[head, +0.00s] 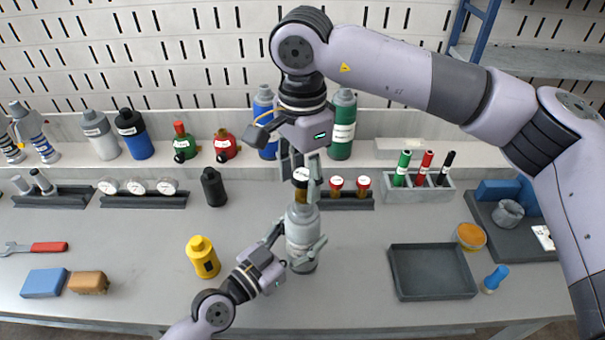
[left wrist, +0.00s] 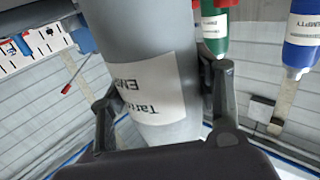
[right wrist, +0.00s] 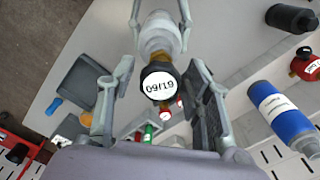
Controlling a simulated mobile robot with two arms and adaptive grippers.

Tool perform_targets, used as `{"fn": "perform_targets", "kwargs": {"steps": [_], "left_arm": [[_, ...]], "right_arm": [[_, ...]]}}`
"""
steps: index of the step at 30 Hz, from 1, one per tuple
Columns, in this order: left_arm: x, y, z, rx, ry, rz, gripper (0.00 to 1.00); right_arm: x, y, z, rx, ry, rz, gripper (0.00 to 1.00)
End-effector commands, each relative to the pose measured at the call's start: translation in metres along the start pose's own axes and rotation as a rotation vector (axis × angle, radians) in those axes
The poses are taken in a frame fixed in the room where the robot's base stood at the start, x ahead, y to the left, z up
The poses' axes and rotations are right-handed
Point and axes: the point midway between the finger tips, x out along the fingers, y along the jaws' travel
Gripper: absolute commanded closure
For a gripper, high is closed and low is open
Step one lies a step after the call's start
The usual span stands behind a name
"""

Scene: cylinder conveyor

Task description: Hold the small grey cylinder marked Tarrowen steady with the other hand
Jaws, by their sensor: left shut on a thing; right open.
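The small grey cylinder (head: 302,240) stands upright at the front middle of the bench. Its white label, partly readable as "Tar… EMP…", shows in the left wrist view (left wrist: 140,88). My left gripper (head: 291,252) is shut around its body.
A dark tray (head: 432,272) lies to the right. A yellow bottle (head: 203,258) and a black bottle (head: 213,187) stand to the left. Blue (head: 265,125) and green (head: 342,125) cylinders stand at the back.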

Motion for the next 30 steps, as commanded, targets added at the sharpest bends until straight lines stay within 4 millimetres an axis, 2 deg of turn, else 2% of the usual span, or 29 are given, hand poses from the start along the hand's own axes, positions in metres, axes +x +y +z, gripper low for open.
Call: {"fn": "perform_targets", "kwargs": {"steps": [5,16,24,30], "left_arm": [[0.0,0.0,0.0002,0.0,0.0,0.0,0.75],[0.0,-0.0001,0.0001,0.0,0.0,0.0,0.75],[0.0,-0.0001,0.0001,0.0,0.0,0.0,0.75],[0.0,-0.0001,0.0001,0.0,0.0,0.0,0.75]], "right_arm": [[-0.0001,0.0,-0.0001,0.164,0.0,0.0,0.54],[0.0,0.0,-0.0001,0.208,0.0,0.0,0.54],[-0.0001,0.0,-0.0001,0.572,0.0,0.0,0.54],[-0.0001,0.0001,0.0,0.704,0.0,0.0,0.54]]}}
